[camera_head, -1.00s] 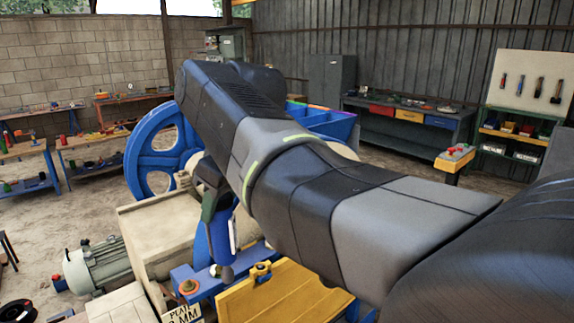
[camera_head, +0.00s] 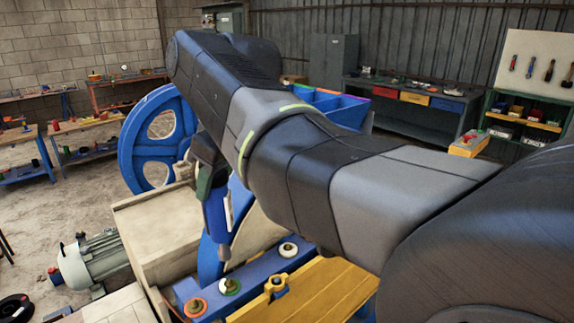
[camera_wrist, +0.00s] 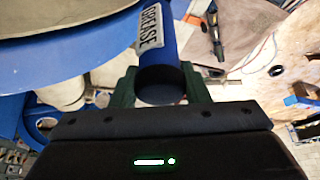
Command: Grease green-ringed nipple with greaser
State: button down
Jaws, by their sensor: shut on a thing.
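My gripper (camera_head: 211,184) is shut on the blue greaser (camera_head: 217,216), which points nozzle down with a slight tilt. In the wrist view the gripper's green fingers (camera_wrist: 160,82) clasp the greaser (camera_wrist: 158,62), whose white label reads GREASE. The nozzle tip and the nipple cannot be made out in the wrist view.
An orange-ringed nipple (camera_head: 195,307) and another pale nipple (camera_head: 288,250) sit on the same beam. A yellow panel (camera_head: 305,297) with a lug lies in front. The blue flywheel (camera_head: 150,140) and a beige housing (camera_head: 160,235) stand close to my arm.

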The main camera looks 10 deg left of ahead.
aim_at(220, 215)
jog(key=shift+w, duration=0.1)
jog(key=shift+f+b, duration=1.65)
jog(key=shift+f, duration=0.85)
jog(key=shift+f+b, duration=0.9)
jog(key=shift+f, duration=0.55)
jog(key=shift+r, duration=0.1)
jog(key=shift+r+p, duration=0.65)
jog(key=shift+r, duration=0.1)
jog(key=shift+f+b, duration=0.5)
jog(key=shift+f, duration=0.2)
